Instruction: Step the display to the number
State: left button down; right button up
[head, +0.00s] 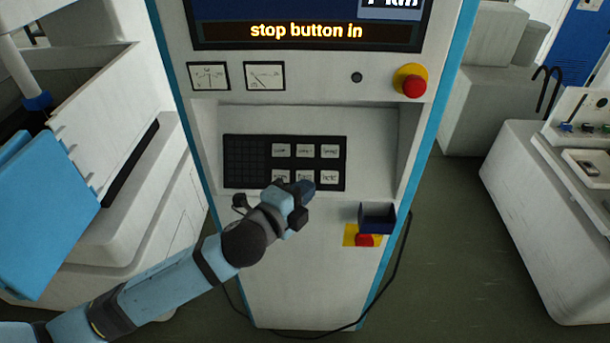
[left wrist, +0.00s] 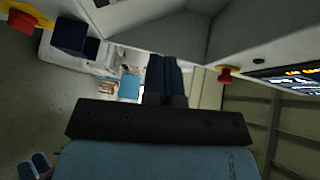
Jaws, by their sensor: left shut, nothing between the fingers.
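The display (head: 300,32) at the top of the console reads "stop button in" in orange letters. Below it, a recessed dark key panel (head: 246,165) carries several white-labelled keys (head: 330,151) in two rows. My left gripper (head: 308,188) is shut and empty, in front of the lower row of keys. It partly covers that row, and I cannot tell whether it touches a key. In the left wrist view its closed fingers (left wrist: 166,78) point away, with the display (left wrist: 290,75) at the right edge. My right gripper is not in view.
A red stop button (head: 413,86) on a yellow base sits at the console's upper right. A second red button (head: 365,240) is under a dark box (head: 377,217) on the front. Two dial gauges (head: 208,76) are at upper left. A cable (head: 401,262) hangs at right.

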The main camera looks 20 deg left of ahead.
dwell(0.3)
pick_arm(q)
jog(key=w+a+f+b, duration=0.2)
jog(key=w+f+b, duration=0.2)
jog(key=w, duration=0.3)
jog(key=shift+f, duration=0.55)
dwell(0.4)
dwell(0.5)
dwell(0.7)
jog(key=shift+w+a+f, duration=0.1)
jog(key=shift+w+f, duration=0.15)
jog(key=shift+w, duration=0.05)
